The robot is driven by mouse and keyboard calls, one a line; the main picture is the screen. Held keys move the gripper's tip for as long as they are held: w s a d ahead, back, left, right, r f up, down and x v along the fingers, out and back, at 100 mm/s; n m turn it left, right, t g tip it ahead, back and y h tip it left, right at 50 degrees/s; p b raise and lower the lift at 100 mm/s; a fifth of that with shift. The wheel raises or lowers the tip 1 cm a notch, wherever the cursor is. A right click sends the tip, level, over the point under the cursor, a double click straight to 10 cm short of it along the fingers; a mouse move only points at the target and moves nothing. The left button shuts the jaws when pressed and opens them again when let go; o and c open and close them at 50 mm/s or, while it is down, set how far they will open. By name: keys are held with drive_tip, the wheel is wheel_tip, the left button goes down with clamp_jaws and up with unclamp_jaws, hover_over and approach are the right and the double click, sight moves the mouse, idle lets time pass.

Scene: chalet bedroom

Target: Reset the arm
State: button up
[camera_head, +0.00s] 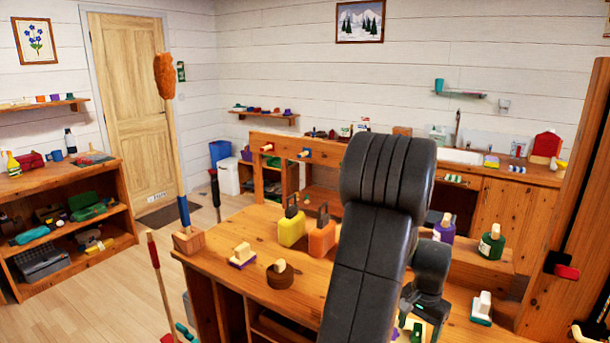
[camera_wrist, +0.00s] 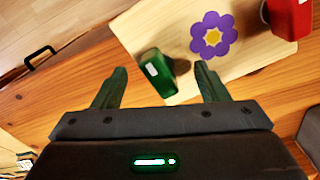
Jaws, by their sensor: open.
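My arm rises in the middle of the camera_head view and bends down behind itself toward the wooden worktop (camera_head: 225,232). In the wrist view my gripper (camera_wrist: 161,80) is open, its two dark fingers apart and nothing held between them. A green block-like object (camera_wrist: 155,72) with a small white label is seen beyond the fingertips, apart from them. It is at the edge of a pale board (camera_wrist: 255,50) with a purple flower (camera_wrist: 212,35) on it. In the camera_head view my gripper's fingers are mostly hidden.
A tall wooden cabinet (camera_head: 570,235) borders the right. A red object (camera_wrist: 289,17) is in the wrist view.

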drive_tip(key=n+p, duration=0.1)
drive_tip(key=n, duration=0.5)
idle(0.3)
drive_tip(key=shift+n, duration=0.3)
drive_tip(key=shift+r, duration=0.1)
